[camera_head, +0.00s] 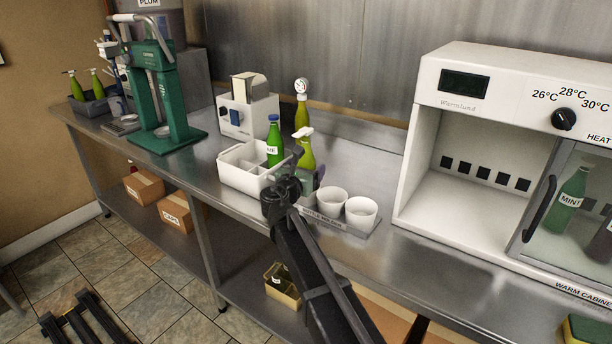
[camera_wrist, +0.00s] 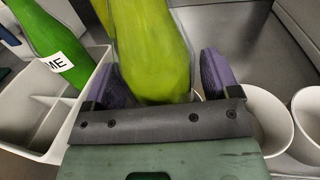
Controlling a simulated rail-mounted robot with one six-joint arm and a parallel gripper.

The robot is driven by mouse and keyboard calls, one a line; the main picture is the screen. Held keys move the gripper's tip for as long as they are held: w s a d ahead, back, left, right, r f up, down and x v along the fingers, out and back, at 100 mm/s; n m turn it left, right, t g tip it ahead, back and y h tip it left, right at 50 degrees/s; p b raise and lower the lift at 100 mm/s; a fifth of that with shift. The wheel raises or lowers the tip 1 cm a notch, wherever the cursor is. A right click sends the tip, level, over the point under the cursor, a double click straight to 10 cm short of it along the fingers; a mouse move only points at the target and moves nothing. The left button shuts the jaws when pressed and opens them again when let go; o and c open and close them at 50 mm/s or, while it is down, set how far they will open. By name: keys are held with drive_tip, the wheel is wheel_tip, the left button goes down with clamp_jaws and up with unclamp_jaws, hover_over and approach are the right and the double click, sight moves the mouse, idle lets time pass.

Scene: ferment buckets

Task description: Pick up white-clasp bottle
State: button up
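The white-clasp bottle (camera_head: 307,153) is yellow-green with a white top. It stands just right of the white divided crate in the head view, its lower part hidden by my arm and gripper. In the wrist view a yellow-green bottle body (camera_wrist: 152,50) fills the space between my purple fingertips. My gripper (camera_wrist: 160,80) is around it, with a small gap visible at the right finger; contact at the left finger is unclear. In the head view my gripper (camera_head: 298,170) is at the bottle, partly hidden behind my wrist.
The white crate (camera_head: 238,180) holds a green blue-capped bottle (camera_head: 273,142). A yellow-green bottle with a gauge (camera_head: 302,105) stands behind. White cups (camera_head: 361,212) stand close on the right. The warm cabinet (camera_head: 415,145) is farther right, a green press (camera_head: 160,140) left.

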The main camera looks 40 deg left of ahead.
drive_tip(key=c, duration=1.3)
drive_tip(key=shift+o, duration=0.2)
wheel_tip(320, 180, up, 20)
drive_tip(key=p, duration=2)
drive_tip(key=shift+r, duration=0.1)
drive_tip(key=shift+f, duration=0.2)
